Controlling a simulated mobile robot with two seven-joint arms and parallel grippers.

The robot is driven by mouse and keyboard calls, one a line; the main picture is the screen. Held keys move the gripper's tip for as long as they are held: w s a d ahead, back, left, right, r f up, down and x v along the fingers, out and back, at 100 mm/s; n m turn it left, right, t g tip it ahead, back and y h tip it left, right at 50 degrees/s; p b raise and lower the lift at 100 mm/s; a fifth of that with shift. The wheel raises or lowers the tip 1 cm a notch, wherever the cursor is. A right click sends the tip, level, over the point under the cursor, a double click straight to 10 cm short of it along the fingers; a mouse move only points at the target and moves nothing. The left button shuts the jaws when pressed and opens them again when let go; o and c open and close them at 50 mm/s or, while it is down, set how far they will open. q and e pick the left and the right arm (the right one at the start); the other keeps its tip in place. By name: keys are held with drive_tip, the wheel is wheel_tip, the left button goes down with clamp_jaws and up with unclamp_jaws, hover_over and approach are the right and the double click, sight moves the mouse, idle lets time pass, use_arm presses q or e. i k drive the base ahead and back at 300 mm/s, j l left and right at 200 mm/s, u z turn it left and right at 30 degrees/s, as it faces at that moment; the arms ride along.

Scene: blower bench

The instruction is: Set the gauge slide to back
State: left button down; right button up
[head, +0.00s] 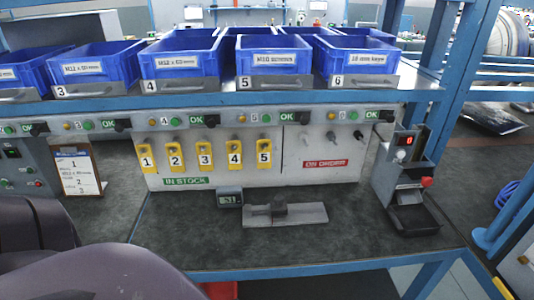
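What looks like the gauge (306,214) is a flat grey metal plate lying on the dark bench top near its middle. A small dark block (279,206), which looks like its slide, stands upright near the middle of the plate. Which setting it is at cannot be read from here. A small box with a display (229,198) stands at the plate's left end; its characters are too small to read surely. Neither of my grippers is in view.
Yellow numbered tags (205,157) hang on the panel behind. A grey device with a red display (403,170) stands at the right. Blue bins (181,58) line the shelf above. A clipboard (77,171) leans at the left.

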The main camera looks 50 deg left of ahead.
sight(279, 207)
drive_tip(key=u, duration=1.65)
